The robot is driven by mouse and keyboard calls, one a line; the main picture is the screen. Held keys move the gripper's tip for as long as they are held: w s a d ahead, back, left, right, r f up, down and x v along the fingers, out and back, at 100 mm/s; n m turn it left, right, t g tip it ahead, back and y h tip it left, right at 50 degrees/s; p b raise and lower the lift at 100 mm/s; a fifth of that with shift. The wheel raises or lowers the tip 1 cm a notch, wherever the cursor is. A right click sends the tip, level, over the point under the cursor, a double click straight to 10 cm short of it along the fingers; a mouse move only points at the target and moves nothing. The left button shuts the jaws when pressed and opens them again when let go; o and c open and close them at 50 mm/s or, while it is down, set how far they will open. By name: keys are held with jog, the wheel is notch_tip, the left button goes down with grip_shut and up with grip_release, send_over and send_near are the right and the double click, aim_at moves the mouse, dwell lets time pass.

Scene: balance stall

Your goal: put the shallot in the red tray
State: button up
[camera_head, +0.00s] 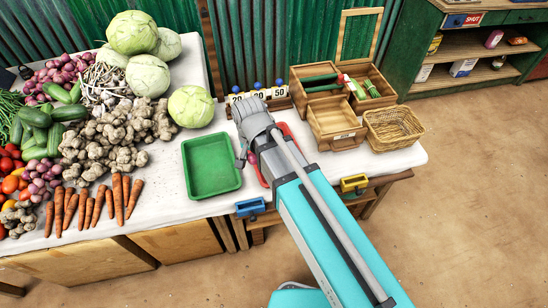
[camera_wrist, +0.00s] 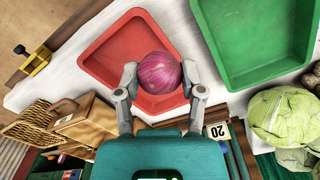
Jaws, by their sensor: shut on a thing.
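A purple-red shallot (camera_wrist: 160,73) is between the two fingers of my gripper (camera_wrist: 160,80) in the wrist view, and the fingers are shut on it. Behind it in that view is the red tray (camera_wrist: 112,50), with its inside showing around the shallot. The wrist view does not settle how high the shallot is above the tray floor. In the head view my arm covers most of the red tray (camera_head: 284,129), and only bits of its rim show. My gripper (camera_head: 241,158) and the shallot are mostly hidden there by the arm.
A green tray (camera_head: 212,166) lies just left of the red one. Vegetable heaps, with a cabbage (camera_head: 191,106) nearest, fill the left side. Wooden boxes (camera_head: 335,124) and a wicker basket (camera_head: 393,127) stand to the right. Number cards (camera_head: 258,94) stand behind.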

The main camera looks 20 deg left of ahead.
jog(key=w+d+f+m+b, duration=0.2)
jog(key=d, duration=0.8)
jog(key=shift+w+d, duration=0.3)
jog(key=shift+d, duration=0.05)
jog(key=shift+f, duration=0.15)
jog(key=w+a+f+b, duration=0.2)
jog(key=w, duration=0.1)
jog(key=w+a+f+b, duration=0.2)
jog(key=w+f+b, duration=0.1)
jog(key=w+a+f+b, duration=0.3)
jog(key=w, duration=0.1)
jog(key=shift+w+a+f+b, duration=0.3)
jog(key=shift+w+f+b, duration=0.15)
jog(key=shift+b, duration=0.2)
jog(key=shift+w+a+f+b, duration=0.15)
jog(key=shift+w+f+b, duration=0.05)
jog(key=shift+f+b, duration=0.2)
jog(key=shift+w+a+f+b, duration=0.15)
jog(key=shift+f+b, duration=0.15)
jog(key=shift+f, duration=0.05)
jog(key=shift+s+d+f+b, duration=0.1)
jog(key=shift+f+b, duration=1.2)
